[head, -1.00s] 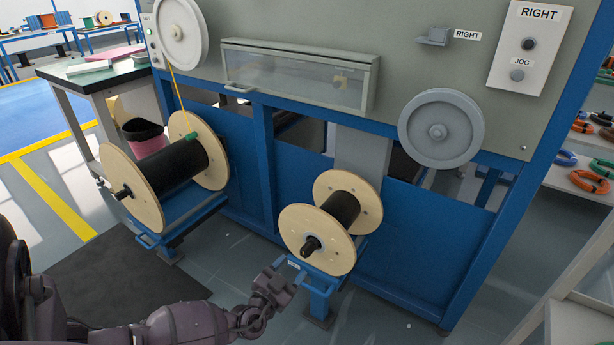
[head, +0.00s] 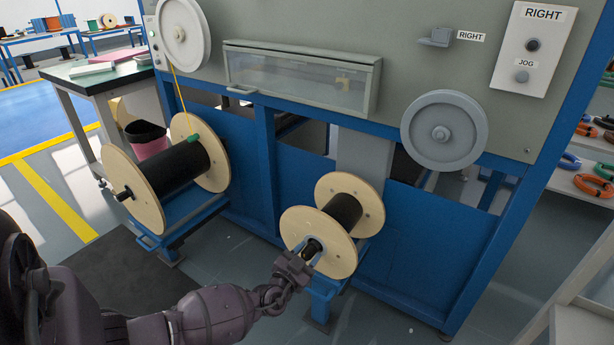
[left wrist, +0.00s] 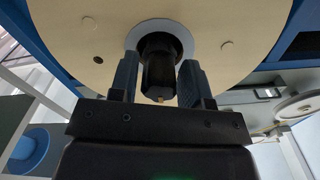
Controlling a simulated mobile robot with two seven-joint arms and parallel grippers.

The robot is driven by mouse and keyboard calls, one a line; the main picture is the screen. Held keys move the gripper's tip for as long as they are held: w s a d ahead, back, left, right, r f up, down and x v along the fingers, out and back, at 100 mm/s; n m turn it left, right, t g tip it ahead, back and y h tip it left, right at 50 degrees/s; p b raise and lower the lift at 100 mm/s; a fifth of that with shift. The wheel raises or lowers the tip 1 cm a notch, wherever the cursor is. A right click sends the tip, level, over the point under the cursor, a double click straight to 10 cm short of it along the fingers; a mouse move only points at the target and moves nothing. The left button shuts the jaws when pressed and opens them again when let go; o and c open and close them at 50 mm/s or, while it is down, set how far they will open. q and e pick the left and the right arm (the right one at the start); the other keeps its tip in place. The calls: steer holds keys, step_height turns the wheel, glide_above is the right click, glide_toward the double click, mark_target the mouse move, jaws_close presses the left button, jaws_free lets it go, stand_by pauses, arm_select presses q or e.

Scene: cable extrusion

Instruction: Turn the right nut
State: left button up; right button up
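The right spool (head: 303,229) has wooden flanges and a black core, and sits on a blue stand. The black right nut (head: 313,246) is on the spool's near axle end, and it shows in the left wrist view (left wrist: 158,68) in front of a pale grey ring. My left gripper (head: 308,251) is at this axle end. In the left wrist view its two fingers (left wrist: 159,80) stand open, one on each side of the nut, with narrow gaps. Whether they touch it is hard to tell. My right gripper is not in view.
The left spool (head: 150,202) with a green cable end stands on its own stand to the left. The blue and grey machine (head: 420,235) rises behind, with a grey wheel (head: 444,131) and a RIGHT/JOG panel (head: 530,60). Floor is free in front.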

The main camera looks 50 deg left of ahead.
arm_select(q)
steer(key=c, duration=0.6)
